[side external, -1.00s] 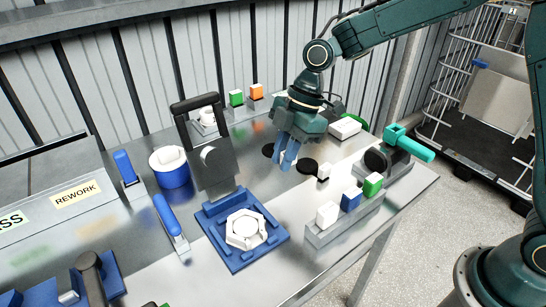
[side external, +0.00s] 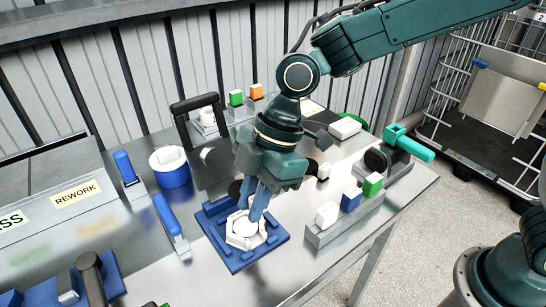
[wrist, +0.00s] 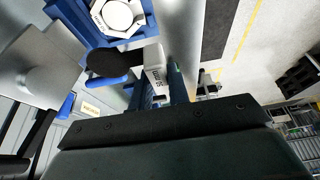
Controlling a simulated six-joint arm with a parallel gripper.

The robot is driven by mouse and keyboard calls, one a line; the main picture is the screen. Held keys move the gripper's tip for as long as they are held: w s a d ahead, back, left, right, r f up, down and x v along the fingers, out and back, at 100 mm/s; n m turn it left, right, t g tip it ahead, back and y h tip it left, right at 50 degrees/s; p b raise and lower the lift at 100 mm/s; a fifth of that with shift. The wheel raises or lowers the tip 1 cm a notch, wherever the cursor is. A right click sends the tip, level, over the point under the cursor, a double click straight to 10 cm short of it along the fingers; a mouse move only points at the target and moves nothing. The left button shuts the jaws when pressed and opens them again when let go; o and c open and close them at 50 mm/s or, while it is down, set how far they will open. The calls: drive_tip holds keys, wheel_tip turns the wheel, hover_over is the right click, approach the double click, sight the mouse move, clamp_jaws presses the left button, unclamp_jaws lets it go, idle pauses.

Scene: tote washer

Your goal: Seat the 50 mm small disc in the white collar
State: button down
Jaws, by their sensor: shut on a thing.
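The white collar (side external: 232,240) is an angular ring on a blue fixture plate (side external: 240,263); it also shows at the top of the wrist view (wrist: 99,14). My gripper (side external: 256,206) is shut on the small disc by its white labelled block (wrist: 153,68). The disc's black round plate (wrist: 112,62) projects to one side of the fingers. In the side view the disc (side external: 235,188) is partly hidden by the fingers, behind the collar and apart from its opening. The fingertips overlap the collar's back edge in the picture; their height above it is hard to tell.
A dark upright with a handle (side external: 195,104) stands behind the fixture. Another black disc with a white block (side external: 323,171) lies to the right, near a grey rail (side external: 345,222) with coloured blocks.

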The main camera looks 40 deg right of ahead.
drive_tip(key=shift+f, duration=0.2)
drive_tip(key=shift+f, duration=3.3)
drive_tip(key=shift+f, duration=0.65)
drive_tip(key=shift+f, duration=0.35)
drive_tip(key=shift+f, duration=0.25)
drive_tip(key=shift+f, duration=0.3)
drive_tip(key=shift+f, duration=0.15)
idle(0.7)
drive_tip(key=c, duration=1.3)
unclamp_jaws()
